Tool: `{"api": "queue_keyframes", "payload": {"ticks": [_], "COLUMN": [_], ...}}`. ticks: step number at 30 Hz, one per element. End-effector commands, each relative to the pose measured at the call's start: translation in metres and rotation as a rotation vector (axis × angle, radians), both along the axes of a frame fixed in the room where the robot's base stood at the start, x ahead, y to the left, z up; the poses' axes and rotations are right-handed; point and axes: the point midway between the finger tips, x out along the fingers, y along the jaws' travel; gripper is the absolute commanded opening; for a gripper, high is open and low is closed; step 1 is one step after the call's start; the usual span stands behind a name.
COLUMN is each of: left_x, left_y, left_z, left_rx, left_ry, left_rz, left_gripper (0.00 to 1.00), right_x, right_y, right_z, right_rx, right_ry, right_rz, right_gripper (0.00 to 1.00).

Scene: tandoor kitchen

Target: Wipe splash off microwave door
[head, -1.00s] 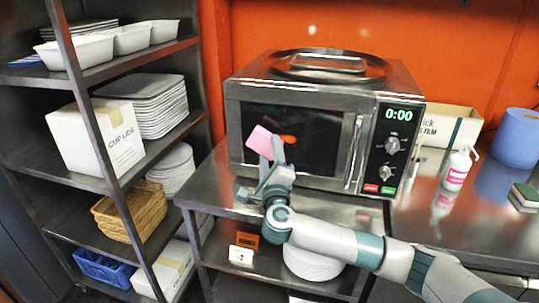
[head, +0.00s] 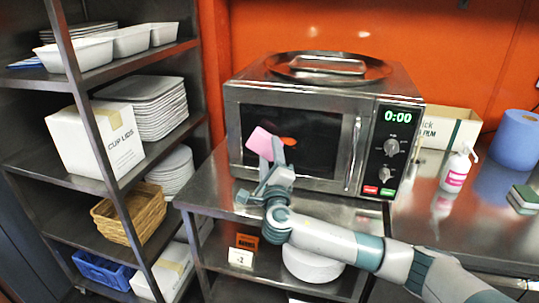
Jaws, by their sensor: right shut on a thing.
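The steel microwave (head: 320,183) stands on the steel counter with its dark door (head: 316,155) shut. An orange splash (head: 289,142) shows on the door glass, just right of a pink cloth (head: 260,142). My right gripper (head: 275,152) is shut on the pink cloth and holds it in front of the left half of the door. Whether the cloth touches the glass I cannot tell. The cloth and gripper hide part of the glass behind them. My left gripper is not in view.
A round steel tray (head: 330,68) lies on the microwave. To the right are a spray bottle (head: 456,170), a blue roll (head: 516,140), a sponge (head: 523,197) and a film box (head: 452,128). A shelf rack with plates (head: 150,105) and a carton (head: 95,140) stands left.

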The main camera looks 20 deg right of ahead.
Motion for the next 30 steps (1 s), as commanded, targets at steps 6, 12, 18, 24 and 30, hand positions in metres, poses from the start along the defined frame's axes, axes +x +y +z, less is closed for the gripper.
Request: {"api": "queue_keyframes", "payload": {"ticks": [6, 12, 18, 24, 30], "left_x": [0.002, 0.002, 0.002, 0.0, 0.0], "left_y": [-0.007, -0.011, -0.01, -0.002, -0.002], "left_z": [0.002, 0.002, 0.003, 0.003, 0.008], "left_rx": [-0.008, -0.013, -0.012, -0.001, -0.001], "left_ry": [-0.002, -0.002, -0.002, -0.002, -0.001], "left_rz": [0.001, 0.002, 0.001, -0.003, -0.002], "left_gripper": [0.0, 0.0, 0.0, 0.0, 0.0], "right_x": [0.003, 0.006, 0.009, 0.01, 0.007], "right_y": [-0.002, -0.004, -0.006, -0.007, -0.012], "right_z": [0.0, 0.0, 0.0, 0.0, 0.001], "right_rx": [0.0, 0.0, 0.0, 0.0, -0.002], "right_ry": [-0.001, 0.0, 0.0, 0.0, 0.001], "right_rz": [0.0, -0.001, -0.001, 0.0, -0.001], "right_gripper": [0.32, 0.32, 0.32, 0.32, 0.32]}}
